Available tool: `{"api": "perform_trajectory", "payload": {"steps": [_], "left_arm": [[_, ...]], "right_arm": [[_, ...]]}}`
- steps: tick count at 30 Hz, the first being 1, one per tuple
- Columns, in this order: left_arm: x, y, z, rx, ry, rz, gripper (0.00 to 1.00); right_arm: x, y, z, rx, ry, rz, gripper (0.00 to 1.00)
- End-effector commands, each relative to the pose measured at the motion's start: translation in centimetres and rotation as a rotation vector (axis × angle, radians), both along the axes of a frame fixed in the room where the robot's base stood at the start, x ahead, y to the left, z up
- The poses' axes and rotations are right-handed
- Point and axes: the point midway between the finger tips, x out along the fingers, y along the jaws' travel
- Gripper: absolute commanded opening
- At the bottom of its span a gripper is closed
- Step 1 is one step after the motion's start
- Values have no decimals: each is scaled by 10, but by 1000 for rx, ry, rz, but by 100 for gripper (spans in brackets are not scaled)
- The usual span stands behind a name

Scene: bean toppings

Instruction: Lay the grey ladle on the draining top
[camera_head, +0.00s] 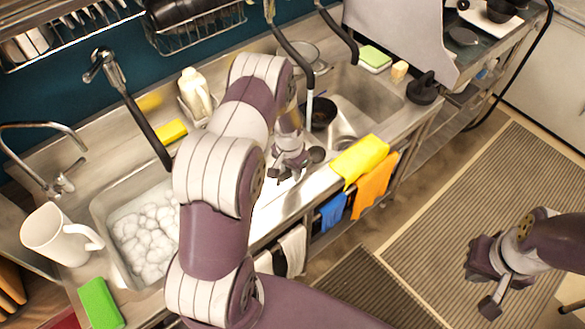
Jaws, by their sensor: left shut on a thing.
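My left gripper (287,172) is low over the steel draining top (272,212) between the two sinks. It is shut on the grey ladle, of which a dark round part (316,155) shows just right of the fingers. The rest of the ladle is hidden by the gripper and arm. I cannot tell whether the ladle touches the steel. My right gripper (478,284) is open and empty at the lower right, over the floor mat and away from the counter.
The left sink (104,217) holds white suds, with a white mug (58,235) and green sponge (100,303) beside it. The right sink (375,92) holds a dark pan (320,113). Yellow (360,158) and orange (374,187) cloths hang at the front edge. Hoses and a tap rise behind.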

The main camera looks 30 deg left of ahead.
Motion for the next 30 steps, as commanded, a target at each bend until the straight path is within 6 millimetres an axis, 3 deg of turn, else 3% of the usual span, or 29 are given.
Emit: {"api": "perform_trajectory", "payload": {"steps": [7, 8, 10, 20, 23, 30], "left_arm": [[0, 0, -1, 0, -1, 0, 0], [0, 0, -1, 0, -1, 0, 36], [0, 0, -1, 0, 0, 0, 58], [0, 0, 2, 0, -1, 0, 59], [1, 1, 16, 1, -5, 0, 59], [-3, 3, 80, 1, -5, -1, 59]], "right_arm": [[0, 0, 0, 0, 0, 0, 0], [0, 0, 0, 0, 0, 0, 0], [0, 0, 0, 0, 0, 0, 0], [0, 0, -2, 0, 0, 0, 0], [0, 0, -10, 0, 0, 0, 0], [0, 0, -31, 0, 0, 0, 0]]}}
